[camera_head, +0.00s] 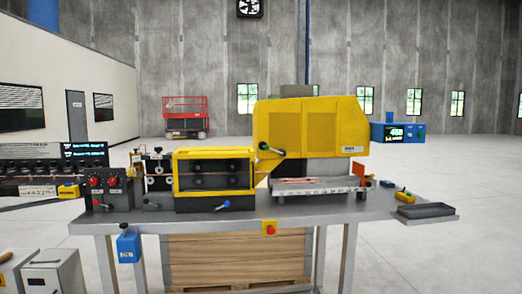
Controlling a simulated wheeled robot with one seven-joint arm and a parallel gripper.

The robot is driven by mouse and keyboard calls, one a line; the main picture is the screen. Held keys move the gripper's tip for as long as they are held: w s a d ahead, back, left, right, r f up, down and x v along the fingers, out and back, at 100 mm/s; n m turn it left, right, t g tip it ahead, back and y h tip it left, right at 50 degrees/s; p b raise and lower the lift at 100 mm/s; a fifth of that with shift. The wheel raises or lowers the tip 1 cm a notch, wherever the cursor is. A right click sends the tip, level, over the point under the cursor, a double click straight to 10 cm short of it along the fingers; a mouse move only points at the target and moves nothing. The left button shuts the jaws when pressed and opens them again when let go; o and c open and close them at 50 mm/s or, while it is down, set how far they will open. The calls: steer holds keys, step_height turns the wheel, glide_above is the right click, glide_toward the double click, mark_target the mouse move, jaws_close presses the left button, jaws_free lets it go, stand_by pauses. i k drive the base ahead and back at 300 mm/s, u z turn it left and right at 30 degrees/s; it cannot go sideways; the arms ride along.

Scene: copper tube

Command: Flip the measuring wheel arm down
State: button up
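A machine stands on a grey metal bench (350,205). Between the dial box (110,188) and the yellow-framed roller unit (213,203) is a small assembly (154,172) with a pale plate and dark round parts. The measuring wheel arm may be part of it, but it is too small to tell which part is the arm or how it is tilted. My gripper is not in view.
A grey tray (425,211) and a yellow box (404,197) are at the bench's right end. Wooden pallets (235,262) stand underneath.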

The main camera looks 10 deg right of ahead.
mark_target(263, 145)
steer(key=z, duration=0.2)
steer(key=i, duration=2.75)
steer(key=u, duration=0.2)
